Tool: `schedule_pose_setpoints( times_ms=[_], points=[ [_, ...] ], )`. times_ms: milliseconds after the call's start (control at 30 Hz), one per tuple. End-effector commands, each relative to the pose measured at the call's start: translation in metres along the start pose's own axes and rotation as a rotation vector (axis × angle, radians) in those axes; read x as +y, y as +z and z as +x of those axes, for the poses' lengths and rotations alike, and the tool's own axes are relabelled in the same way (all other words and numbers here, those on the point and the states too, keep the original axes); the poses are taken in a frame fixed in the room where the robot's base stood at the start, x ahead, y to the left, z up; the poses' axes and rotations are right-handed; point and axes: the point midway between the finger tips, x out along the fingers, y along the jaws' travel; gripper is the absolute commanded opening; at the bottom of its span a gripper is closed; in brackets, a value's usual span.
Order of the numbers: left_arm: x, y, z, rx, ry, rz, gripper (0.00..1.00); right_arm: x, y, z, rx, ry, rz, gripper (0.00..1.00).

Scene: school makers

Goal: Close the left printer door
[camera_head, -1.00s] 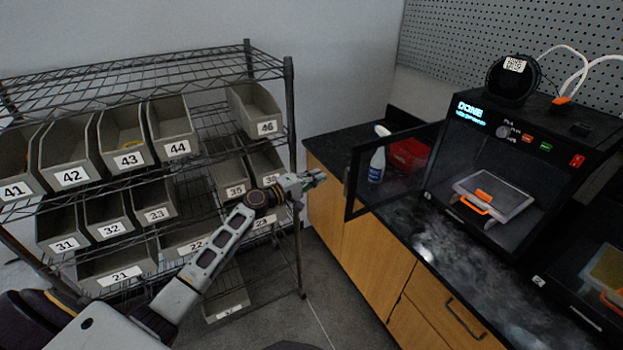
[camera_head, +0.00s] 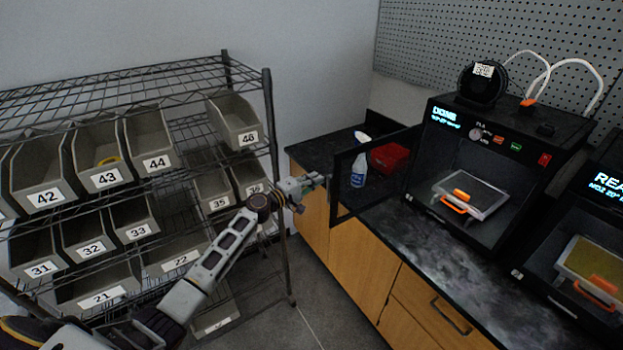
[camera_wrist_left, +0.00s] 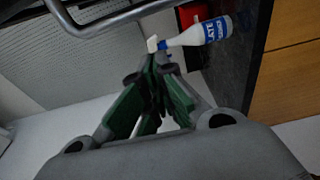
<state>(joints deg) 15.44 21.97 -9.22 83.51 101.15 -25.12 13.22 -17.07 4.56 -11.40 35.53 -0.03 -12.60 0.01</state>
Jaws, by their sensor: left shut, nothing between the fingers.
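The left printer (camera_head: 490,165) stands on the dark counter at the right, its display reading "DONE". Its door (camera_head: 372,170), a dark framed see-through panel, is swung open to the left over the counter's edge. My left gripper (camera_head: 322,180) is just left of the door's outer edge, shut and empty; whether it touches the frame I cannot tell. The left wrist view shows its green-lined fingers (camera_wrist_left: 155,75) together, with a spray bottle beyond. Inside the printer is a plate with an orange clip (camera_head: 470,198). My right gripper is not in view.
A white spray bottle (camera_head: 359,170) and a red bin (camera_head: 391,157) stand on the counter behind the door. A second printer (camera_head: 590,250) stands at the right. A wire shelf (camera_head: 268,120) with numbered grey bins is at the left. Floor between is free.

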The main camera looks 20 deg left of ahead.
Motion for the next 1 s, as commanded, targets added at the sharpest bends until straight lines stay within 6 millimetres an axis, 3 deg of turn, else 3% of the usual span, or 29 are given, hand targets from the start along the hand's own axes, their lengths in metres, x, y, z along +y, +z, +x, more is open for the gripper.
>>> schedule_pose_setpoints(
  times_ms=[433, 1000],
  points=[
    [0.002, 0.026, -0.009, 0.000, 0.001, 0.000, 0.00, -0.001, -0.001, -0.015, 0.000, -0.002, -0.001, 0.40],
    [0.002, 0.030, -0.011, 0.001, 0.002, 0.001, 0.00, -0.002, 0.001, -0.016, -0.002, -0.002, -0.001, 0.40]
  ],
)
